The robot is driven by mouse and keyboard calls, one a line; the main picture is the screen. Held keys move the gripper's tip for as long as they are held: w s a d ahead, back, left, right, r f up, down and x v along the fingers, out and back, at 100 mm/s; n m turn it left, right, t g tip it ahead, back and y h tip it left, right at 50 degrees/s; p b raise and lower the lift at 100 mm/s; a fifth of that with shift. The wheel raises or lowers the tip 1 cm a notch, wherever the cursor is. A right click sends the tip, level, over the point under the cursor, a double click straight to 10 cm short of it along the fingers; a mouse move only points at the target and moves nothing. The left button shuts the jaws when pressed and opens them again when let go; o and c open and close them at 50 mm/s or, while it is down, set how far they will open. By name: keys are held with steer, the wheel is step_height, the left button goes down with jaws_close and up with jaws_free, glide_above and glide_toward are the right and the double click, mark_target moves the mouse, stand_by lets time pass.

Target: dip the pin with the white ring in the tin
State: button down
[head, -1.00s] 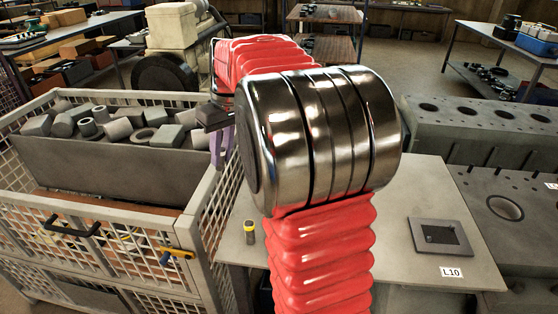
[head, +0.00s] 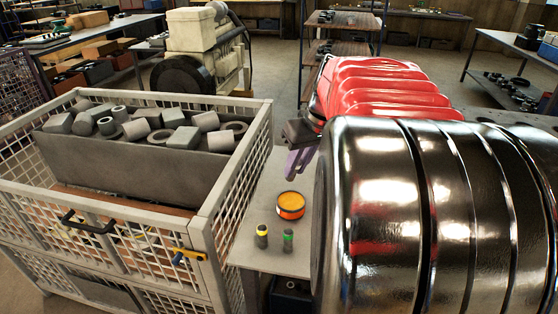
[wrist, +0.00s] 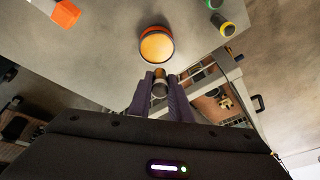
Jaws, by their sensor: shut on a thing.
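The tin (head: 290,212) is round and orange-red with an amber top face. It stands on the grey table (head: 268,253), and it also shows in the wrist view (wrist: 157,46). My gripper (head: 300,163) has purple fingers and is above the table, behind the tin in the head view. In the wrist view the fingers (wrist: 160,88) are shut on a small pin (wrist: 159,90), which appears apart from the tin. The pin looks grey and pale with a brownish end; its ring colour is not clear. It is hidden in the head view.
A pin with a yellow ring (head: 262,238) and one with a green ring (head: 288,240) stand in front of the tin. A mesh crate (head: 232,165) with grey parts stands left of the table. My arm hides the table's right side.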

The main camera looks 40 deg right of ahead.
steer(key=shift+f, duration=0.15)
steer(key=shift+f, duration=2.85)
steer(key=shift+f, duration=0.75)
stand_by(0.7)
steer(key=shift+r, duration=0.1)
steer(key=shift+r, duration=3.55)
